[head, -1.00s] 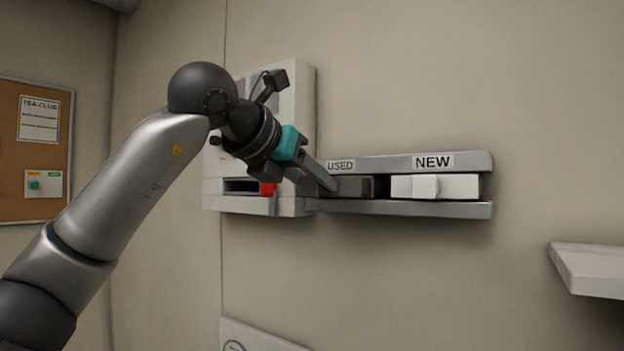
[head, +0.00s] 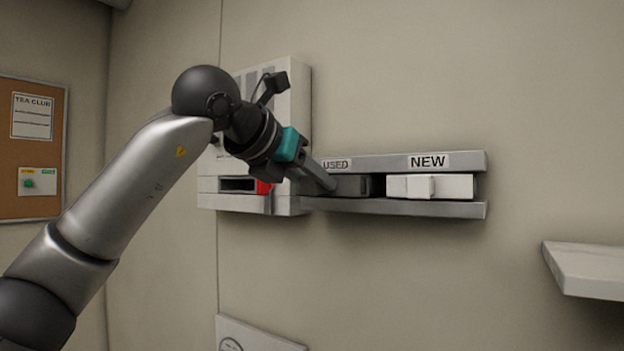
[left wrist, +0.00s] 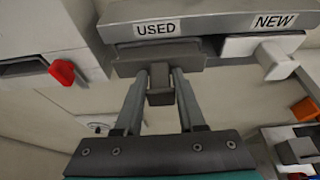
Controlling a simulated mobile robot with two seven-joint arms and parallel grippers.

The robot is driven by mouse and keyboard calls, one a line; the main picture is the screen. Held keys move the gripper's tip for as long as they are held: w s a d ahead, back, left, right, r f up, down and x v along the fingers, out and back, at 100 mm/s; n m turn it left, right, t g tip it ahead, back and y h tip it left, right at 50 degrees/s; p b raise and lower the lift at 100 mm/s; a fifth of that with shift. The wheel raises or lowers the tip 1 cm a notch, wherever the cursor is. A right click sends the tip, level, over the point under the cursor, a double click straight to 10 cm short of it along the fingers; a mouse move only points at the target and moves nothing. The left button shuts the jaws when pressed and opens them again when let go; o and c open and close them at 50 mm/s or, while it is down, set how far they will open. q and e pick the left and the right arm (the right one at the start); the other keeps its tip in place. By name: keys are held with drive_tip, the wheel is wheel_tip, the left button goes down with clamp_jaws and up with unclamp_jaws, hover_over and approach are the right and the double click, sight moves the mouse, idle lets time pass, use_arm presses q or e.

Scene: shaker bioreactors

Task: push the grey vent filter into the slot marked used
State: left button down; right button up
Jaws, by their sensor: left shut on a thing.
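The grey vent filter (head: 352,184) sits in the left bay of the wall rack, under the label USED (head: 335,163). In the left wrist view the filter (left wrist: 185,57) is a wide dark grey block with a small grip tab. Its front still shows forward of the rack's upper rail. My left gripper (head: 328,184) reaches it from the left, and its two fingers (left wrist: 161,82) are shut on the tab. The filter's back is hidden inside the slot (left wrist: 157,43). My right gripper is not in view.
A white filter (head: 430,187) fills the bay under the label NEW, right of the grey one. Left of the rack stands a white wall unit (head: 295,125) with a dark opening and a red lever (head: 263,187). A pale shelf (head: 590,268) juts out at the right.

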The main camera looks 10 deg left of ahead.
use_arm(q)
drive_tip(key=shift+w+d+p, duration=0.25)
drive_tip(key=shift+w+p, duration=0.15)
drive_tip(key=shift+w, duration=0.2)
drive_tip(key=shift+w+d+p, duration=0.2)
drive_tip(key=shift+w+p, duration=0.15)
drive_tip(key=shift+w, duration=0.25)
idle(1.1)
drive_tip(key=shift+c, duration=2.1)
unclamp_jaws()
drive_tip(key=shift+s+a+r, duration=0.2)
drive_tip(key=shift+s, duration=0.3)
drive_tip(key=b+v, duration=0.3)
drive_tip(key=v, duration=1.1)
